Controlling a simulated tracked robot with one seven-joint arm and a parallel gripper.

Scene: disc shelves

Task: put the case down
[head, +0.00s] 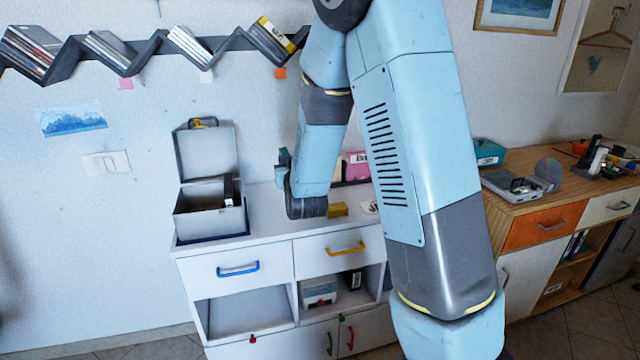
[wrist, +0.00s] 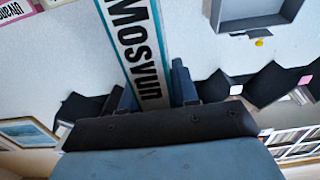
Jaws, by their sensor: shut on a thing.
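A case (wrist: 133,45) with a white spine lettered "Mosvun" and teal edges stands between the two fingers of my gripper (wrist: 153,88) in the wrist view. My gripper is shut on it. The far end of the case runs out of the top of that view. In the head view my gripper (head: 283,166) is above the white cabinet, right of the open grey box, mostly hidden by my wrist. The held case cannot be made out clearly there.
An open grey box (head: 200,222) with its lid raised stands on the white cabinet (head: 262,222); dark items show inside it. A yellow block (head: 337,210) lies near my wrist. A zigzag wall shelf (head: 150,50) holds several cases. A wooden desk (head: 512,209) is at right.

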